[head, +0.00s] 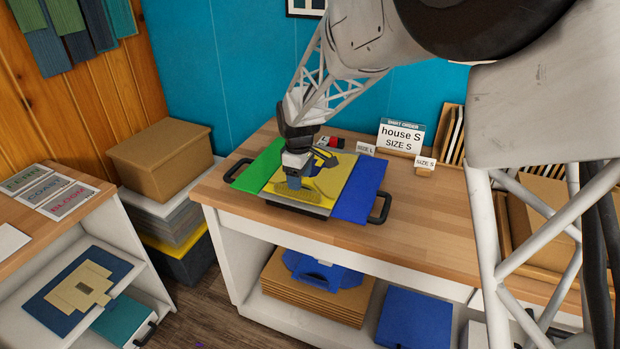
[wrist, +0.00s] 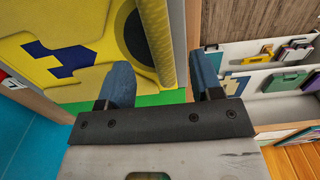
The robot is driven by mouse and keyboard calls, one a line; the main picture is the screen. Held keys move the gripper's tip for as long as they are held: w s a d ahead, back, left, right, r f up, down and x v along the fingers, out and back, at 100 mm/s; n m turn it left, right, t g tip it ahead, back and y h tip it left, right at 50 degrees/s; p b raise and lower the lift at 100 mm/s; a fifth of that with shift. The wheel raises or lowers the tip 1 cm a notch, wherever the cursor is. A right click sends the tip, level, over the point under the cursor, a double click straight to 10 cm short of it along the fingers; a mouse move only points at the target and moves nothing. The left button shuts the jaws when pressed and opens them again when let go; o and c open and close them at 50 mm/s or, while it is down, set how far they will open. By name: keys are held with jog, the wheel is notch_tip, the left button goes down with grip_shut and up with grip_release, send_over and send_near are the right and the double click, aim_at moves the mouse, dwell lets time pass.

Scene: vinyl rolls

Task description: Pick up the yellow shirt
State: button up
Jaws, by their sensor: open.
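My gripper (head: 294,182) is low over the shirt's front left part in the head view. In the wrist view my gripper (wrist: 163,80) has its two blue fingers spread, with a yellow edge showing beyond the gap. I see nothing held between them. Whether the fingers touch the shirt I cannot tell. My wrist hides part of the shirt in the head view.
A green sheet (head: 259,164) and a blue sheet (head: 361,193) flank the yellow one, with black handles at the sides. Size signs (head: 400,137) stand behind. The worktable (head: 425,215) is clear to the right.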

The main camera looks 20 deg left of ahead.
jog(key=shift+f, duration=2.45)
jog(key=shift+f, duration=0.15)
grip_shut()
